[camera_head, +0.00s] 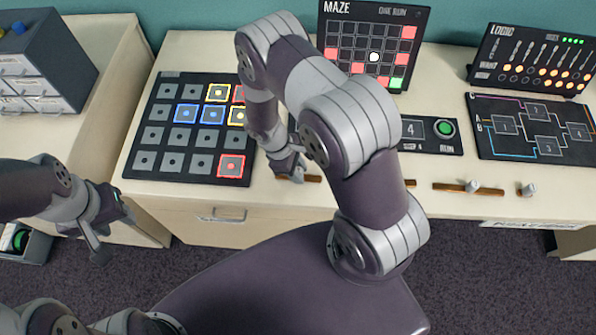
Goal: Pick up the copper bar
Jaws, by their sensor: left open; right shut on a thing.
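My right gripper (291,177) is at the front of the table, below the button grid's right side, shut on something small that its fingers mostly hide. A short brown, copper-coloured strip (313,179) shows just right of the fingertips; I cannot tell whether it is the copper bar or part of what I hold. A longer brown strip (455,187) with a grey piece (472,186) on it lies further right along the front edge. My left gripper (117,229) is open and empty, in front of the table's left end.
A black button grid (145,160) lies on the table (190,55). A maze panel (420,45), logic panel (492,72) and circuit board (530,152) stand or lie to the right. A grey drawer cabinet (52,62) is at the left. My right arm hides the table's middle.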

